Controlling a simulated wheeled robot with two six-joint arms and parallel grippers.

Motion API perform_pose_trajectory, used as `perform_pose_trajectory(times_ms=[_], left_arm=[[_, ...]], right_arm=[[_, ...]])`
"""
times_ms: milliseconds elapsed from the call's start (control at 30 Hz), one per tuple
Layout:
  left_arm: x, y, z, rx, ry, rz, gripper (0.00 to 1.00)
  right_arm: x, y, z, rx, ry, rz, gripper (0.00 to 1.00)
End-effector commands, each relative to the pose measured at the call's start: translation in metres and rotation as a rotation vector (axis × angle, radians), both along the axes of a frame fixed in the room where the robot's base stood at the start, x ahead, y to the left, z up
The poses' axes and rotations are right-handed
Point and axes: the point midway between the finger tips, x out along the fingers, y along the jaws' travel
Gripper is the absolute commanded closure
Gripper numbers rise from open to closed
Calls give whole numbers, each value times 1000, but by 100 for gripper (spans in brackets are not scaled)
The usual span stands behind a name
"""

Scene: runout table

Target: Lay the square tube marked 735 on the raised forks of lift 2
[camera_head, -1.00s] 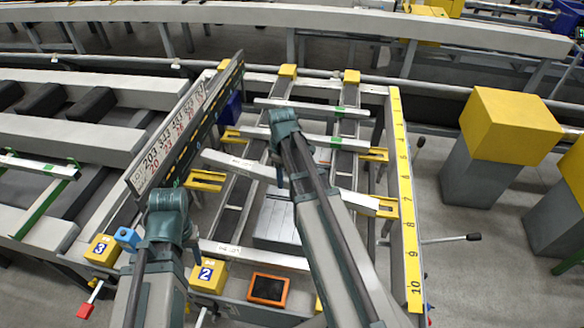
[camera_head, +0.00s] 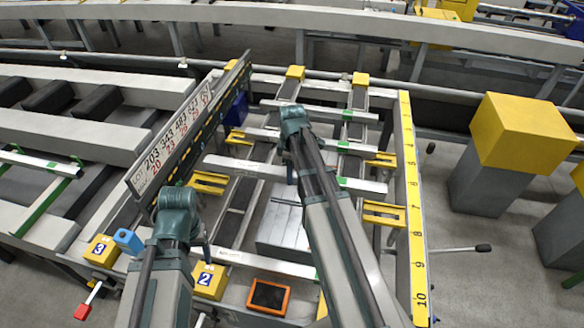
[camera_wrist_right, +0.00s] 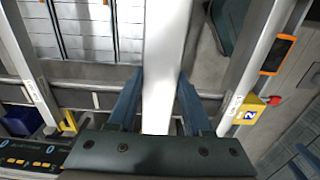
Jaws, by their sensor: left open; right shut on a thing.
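A pale square tube (camera_head: 244,168) with a green mark runs across the table under my right arm. My right gripper (camera_wrist_right: 158,112) is shut on it in the right wrist view, where the held tube (camera_wrist_right: 166,45) runs between the fingers. In the head view my arm hides this grip. Yellow forks stand near the tube's left end (camera_head: 208,182) and right end (camera_head: 384,214); I cannot tell whether the tube touches them. The number 735 is not readable. My left gripper (camera_head: 206,248) is open, mostly hidden by its arm, near the yellow block marked 2 (camera_head: 209,281).
Other tubes lie across the table behind (camera_head: 318,110) and in front (camera_head: 268,263). A numbered board (camera_head: 190,130) stands along the left, a yellow scale (camera_head: 412,200) along the right. An orange-framed screen (camera_head: 268,295) sits at the front. Yellow-topped grey posts (camera_head: 515,130) stand right.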

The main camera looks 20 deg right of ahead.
Motion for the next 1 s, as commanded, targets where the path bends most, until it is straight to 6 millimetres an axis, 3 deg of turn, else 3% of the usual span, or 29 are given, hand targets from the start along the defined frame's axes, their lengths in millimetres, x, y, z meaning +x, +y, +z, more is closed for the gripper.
perform_pose_trajectory(times_ms=[533,1000], left_arm=[[0,0,-5,0,0,0,31],[0,0,-40,0,0,1,31]], right_arm=[[0,0,-5,0,0,4,100],[0,0,-40,0,0,3,100]])
